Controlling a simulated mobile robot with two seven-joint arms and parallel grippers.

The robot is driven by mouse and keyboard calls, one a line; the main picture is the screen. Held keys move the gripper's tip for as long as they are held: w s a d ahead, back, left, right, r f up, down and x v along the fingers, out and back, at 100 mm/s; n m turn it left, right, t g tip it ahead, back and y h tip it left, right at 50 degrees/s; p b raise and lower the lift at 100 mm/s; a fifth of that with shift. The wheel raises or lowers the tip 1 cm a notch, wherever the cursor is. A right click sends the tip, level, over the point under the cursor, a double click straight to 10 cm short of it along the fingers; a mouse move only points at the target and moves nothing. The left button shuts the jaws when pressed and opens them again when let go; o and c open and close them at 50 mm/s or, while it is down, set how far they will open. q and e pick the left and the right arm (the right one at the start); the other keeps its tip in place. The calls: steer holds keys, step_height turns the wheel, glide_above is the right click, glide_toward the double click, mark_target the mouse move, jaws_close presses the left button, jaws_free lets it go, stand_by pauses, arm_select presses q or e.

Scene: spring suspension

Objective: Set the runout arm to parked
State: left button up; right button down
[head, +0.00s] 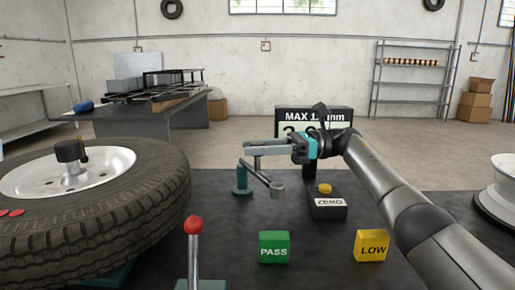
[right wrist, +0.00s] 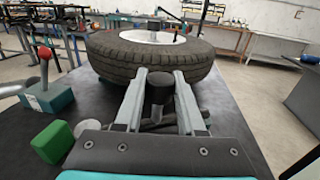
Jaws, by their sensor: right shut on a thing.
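The runout arm (head: 262,174) is a grey bar on a teal post (head: 241,182), with a grey cylinder (head: 277,191) at its lower right end. My right gripper (head: 250,148) reaches in from the right above the bar, its fingers pointing left. In the right wrist view, the right gripper (right wrist: 160,76) has its fingers on either side of a dark upright knob (right wrist: 160,90), which appears to belong to the runout arm. The gripper is shut on it. The fingers hide part of the bar and post. My left gripper is not in view.
A tyre on a wheel (head: 150,205) fills the left of the table. A red-knobbed lever (head: 194,228), green PASS block (head: 274,247) and yellow LOW block (head: 371,246) stand in front. The ZERO button box (head: 328,206) and a display (head: 312,116) are close to the gripper.

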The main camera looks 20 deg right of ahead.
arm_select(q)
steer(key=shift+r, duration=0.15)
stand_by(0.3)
arm_select(e)
steer(key=c, duration=0.8)
jaws_free()
steer(key=shift+d, duration=0.1)
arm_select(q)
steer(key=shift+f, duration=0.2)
arm_select(e)
steer(key=o, duration=0.3)
steer(key=shift+s+d, duration=0.1)
steer(key=shift+d, duration=0.35)
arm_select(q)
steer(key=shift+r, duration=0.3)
arm_select(e)
steer(key=v, duration=0.6)
steer(key=shift+d, duration=0.2)
